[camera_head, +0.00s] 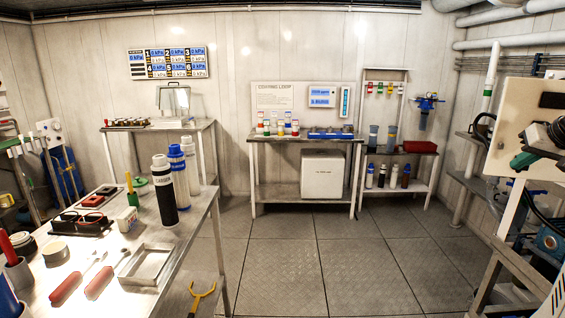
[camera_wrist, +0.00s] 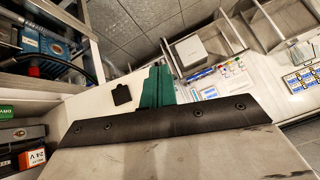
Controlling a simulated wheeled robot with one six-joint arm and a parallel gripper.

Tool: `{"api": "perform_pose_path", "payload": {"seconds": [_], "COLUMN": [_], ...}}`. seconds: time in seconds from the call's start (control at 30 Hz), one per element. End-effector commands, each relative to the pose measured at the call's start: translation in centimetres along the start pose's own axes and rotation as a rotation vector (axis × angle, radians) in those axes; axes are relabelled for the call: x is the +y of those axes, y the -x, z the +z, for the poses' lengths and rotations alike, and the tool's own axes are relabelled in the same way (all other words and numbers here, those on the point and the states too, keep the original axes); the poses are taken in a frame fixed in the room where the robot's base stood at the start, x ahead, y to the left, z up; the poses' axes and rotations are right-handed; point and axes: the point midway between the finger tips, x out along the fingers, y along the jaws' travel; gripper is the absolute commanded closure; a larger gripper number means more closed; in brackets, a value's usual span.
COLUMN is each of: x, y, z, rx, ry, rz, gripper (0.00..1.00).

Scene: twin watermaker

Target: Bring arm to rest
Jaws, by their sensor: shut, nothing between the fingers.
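My gripper (camera_head: 521,160) shows at the right edge of the head view, its green fingers in front of a pale upright panel. The wrist view looks along the same green fingers (camera_wrist: 156,78); they are together, with nothing held between them. They point out over the room, apart from the benches. Most of my arm is outside the head view.
A steel bench (camera_head: 205,205) with bottles, tools and a tray (camera_head: 147,264) stands at the left. Blue equipment (camera_head: 549,240) is close below my gripper at right. The middle floor (camera_head: 310,260) is clear.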

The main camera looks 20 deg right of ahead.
Motion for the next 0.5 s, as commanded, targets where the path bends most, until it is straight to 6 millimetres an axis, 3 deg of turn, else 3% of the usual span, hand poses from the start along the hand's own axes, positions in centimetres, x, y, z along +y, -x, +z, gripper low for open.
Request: {"api": "perform_pose_path", "payload": {"seconds": [0.03, 0.27, 0.4, 0.5], "x": [-1.5, -12.2, -19.6, -23.6], "y": [-0.1, -0.3, 1.1, 2.7], "z": [2.3, 10.8, 17.5, 22.5], "rx": [-0.063, -0.332, -0.496, -0.587], "ry": [-0.056, -0.144, -0.108, -0.049], "rz": [-0.012, -0.039, -0.011, 0.027], "gripper": [1.0, 1.0, 1.0, 1.0]}}
